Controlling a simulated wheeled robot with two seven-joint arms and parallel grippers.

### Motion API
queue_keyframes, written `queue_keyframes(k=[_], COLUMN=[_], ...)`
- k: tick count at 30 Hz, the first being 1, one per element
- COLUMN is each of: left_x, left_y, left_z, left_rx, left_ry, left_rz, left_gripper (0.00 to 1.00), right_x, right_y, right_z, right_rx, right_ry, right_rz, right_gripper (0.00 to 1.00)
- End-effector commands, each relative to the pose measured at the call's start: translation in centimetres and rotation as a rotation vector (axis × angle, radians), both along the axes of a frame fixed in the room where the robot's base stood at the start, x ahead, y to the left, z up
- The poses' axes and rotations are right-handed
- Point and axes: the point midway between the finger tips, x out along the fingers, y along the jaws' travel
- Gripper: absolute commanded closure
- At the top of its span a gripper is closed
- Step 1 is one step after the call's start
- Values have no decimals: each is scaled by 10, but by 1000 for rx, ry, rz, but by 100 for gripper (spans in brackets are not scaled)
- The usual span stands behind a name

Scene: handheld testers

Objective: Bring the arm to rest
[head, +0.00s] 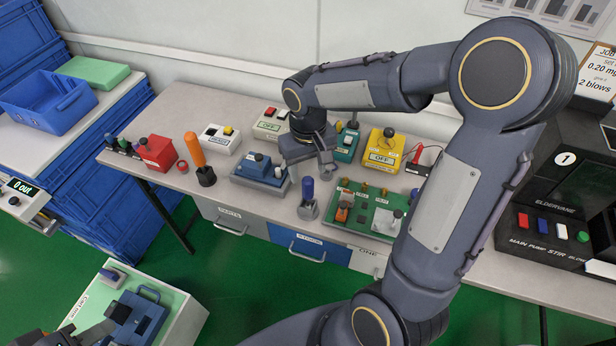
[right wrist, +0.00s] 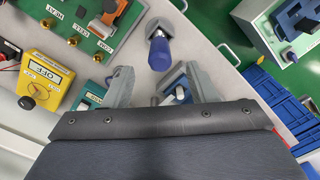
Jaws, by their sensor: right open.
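My right arm reaches across the bench in the head view. Its right gripper (head: 318,168) hangs over the bench, pointing down. In the right wrist view the right gripper (right wrist: 158,72) has its two grey fingers wide apart with nothing held between them. A blue-handled tool on a grey base (head: 307,190) stands just in front of it; its blue handle (right wrist: 159,54) shows just beyond the fingertips. My left gripper (head: 92,334) is partly in view at the bottom left edge, beside a blue device (head: 133,317) on a pale green box; its jaws are not clear.
A green board (head: 360,222) with switches and a yellow OFF box (head: 384,148) lie right of the gripper. A blue box (head: 260,172), an orange handle (head: 194,150) and a red box (head: 158,153) are left. A black machine (head: 560,215) stands far right.

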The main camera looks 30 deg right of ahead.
Motion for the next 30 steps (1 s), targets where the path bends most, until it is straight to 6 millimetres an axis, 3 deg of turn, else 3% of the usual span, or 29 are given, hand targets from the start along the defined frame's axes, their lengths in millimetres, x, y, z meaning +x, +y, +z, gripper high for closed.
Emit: queue_keyframes(k=[10, 14, 17, 21, 27, 30], left_x=[0, 0, 0, 0, 0, 0], left_y=[0, 0, 0, 0, 0, 0], left_z=[0, 0, 0, 0, 0, 0], left_rx=[0, 0, 0, 0, 0, 0], left_ry=[0, 0, 0, 0, 0, 0], left_rz=[0, 0, 0, 0, 0, 0], left_gripper=[64, 64, 64, 64, 64, 64], right_x=[-1, -13, -37, -85, -142, -158], right_y=[0, -1, -1, 7, 25, 34], right_z=[12, 23, 41, 63, 72, 71], right_rx=[1, 24, 69, 162, 280, 318], right_ry=[-1, -29, -86, -203, -369, -429], right_rz=[-1, -9, -22, -43, -64, -69], right_gripper=[48, 48, 48, 48, 48, 48])
